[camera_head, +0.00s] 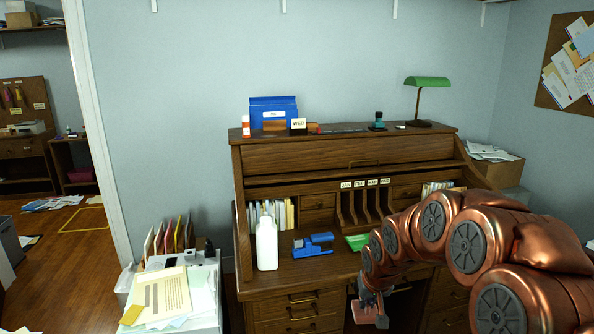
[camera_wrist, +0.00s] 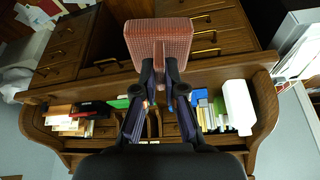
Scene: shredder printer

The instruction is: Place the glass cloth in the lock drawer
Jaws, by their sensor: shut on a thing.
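A folded reddish-pink checked cloth (camera_wrist: 172,32), which looks like the glass cloth, is held between the fingertips of my gripper (camera_wrist: 160,78) in the wrist view. In the head view my gripper (camera_head: 369,300) hangs in front of the desk's lower front, and a small part of the cloth (camera_head: 364,316) shows there. The wooden roll-top desk (camera_head: 340,160) has left drawers (camera_head: 300,311) and right drawers (camera_head: 447,297) with brass handles. The visible drawer fronts look shut. I cannot tell which is the lock drawer; my arm hides part of the desk front.
On the desktop are a white bottle (camera_head: 266,245), a blue stapler (camera_head: 313,245) and a green item (camera_head: 357,242). A green lamp (camera_head: 427,84) and a blue box (camera_head: 273,112) stand on top. A paper-covered cabinet (camera_head: 205,315) stands at the left.

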